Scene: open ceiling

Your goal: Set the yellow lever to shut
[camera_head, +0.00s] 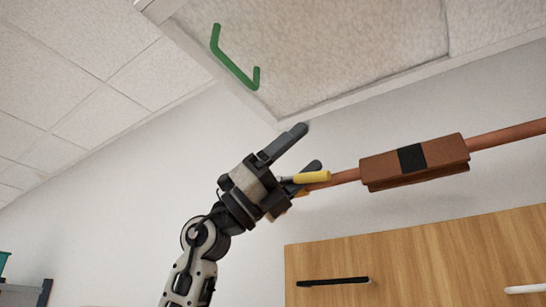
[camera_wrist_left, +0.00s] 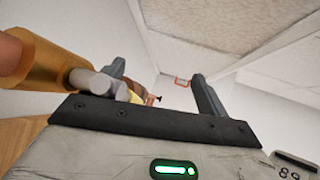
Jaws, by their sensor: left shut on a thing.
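The yellow lever (camera_head: 312,177) sits at the left end of a copper pipe (camera_head: 346,177) on the wall and points right, nearly along the pipe. My left gripper (camera_head: 310,146) is at the lever, its lower finger right beside it, and is shut on it though a wide gap shows between the fingers. In the left wrist view the gripper's fingers (camera_wrist_left: 159,72) stand either side of the middle. A bit of the yellow lever (camera_wrist_left: 126,94) shows by the left finger, beside a brass pipe fitting (camera_wrist_left: 42,65). The valve body is mostly hidden behind my gripper. My right gripper is not in view.
A brown sleeve with a black band (camera_head: 380,166) wraps the pipe to the right. Below is a wooden cabinet (camera_head: 420,255) with a black handle (camera_head: 333,282). The wall left of the arm is bare.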

